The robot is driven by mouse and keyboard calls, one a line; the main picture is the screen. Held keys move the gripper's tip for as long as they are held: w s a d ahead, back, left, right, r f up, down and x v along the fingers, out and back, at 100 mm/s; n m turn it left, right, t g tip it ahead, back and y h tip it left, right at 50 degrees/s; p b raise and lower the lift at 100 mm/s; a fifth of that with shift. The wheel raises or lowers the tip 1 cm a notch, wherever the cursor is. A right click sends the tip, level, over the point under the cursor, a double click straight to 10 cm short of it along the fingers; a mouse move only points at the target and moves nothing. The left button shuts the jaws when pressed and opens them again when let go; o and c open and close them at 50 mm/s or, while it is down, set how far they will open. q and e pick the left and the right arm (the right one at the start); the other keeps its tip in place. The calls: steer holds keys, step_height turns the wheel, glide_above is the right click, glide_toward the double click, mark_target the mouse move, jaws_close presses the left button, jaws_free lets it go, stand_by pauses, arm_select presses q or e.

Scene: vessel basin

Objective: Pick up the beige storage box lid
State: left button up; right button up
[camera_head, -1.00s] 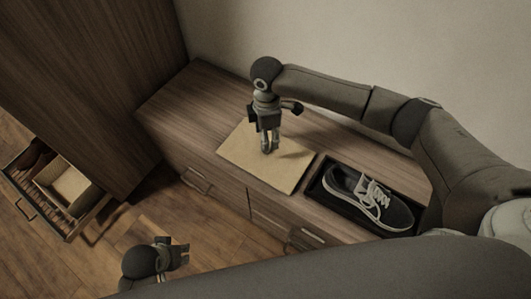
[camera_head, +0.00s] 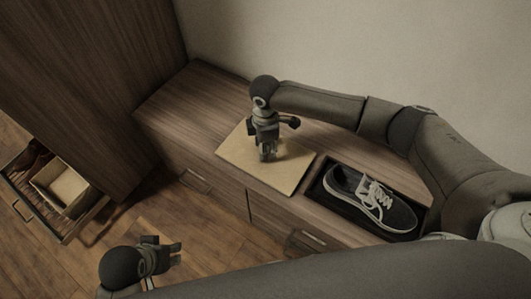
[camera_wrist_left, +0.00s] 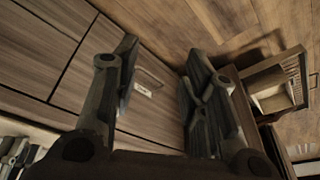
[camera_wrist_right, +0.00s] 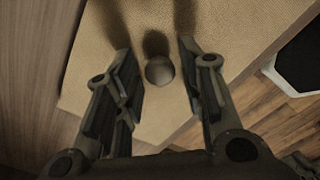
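The beige storage box lid (camera_head: 290,177) lies flat on the wooden cabinet top. In the right wrist view the lid (camera_wrist_right: 225,30) has a round knob (camera_wrist_right: 160,71). My right gripper (camera_head: 267,156) is just above the lid, pointing down. Its fingers (camera_wrist_right: 163,85) are open, with the knob seen between them and a gap on each side. In the head view the gripper hides the knob. My left gripper (camera_head: 176,254) is open and empty, low in front of the cabinet. Its spread fingers show in the left wrist view (camera_wrist_left: 157,80).
A black-and-white shoe (camera_head: 370,198) sits in a dark open box on the cabinet, right of the lid. An open drawer (camera_head: 38,208) at the far left holds a beige open box (camera_head: 62,188). A tall wardrobe (camera_head: 95,90) stands left of the cabinet. The cabinet top behind the lid is bare.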

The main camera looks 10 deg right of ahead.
jaws_close()
steer(key=shift+r, duration=0.1)
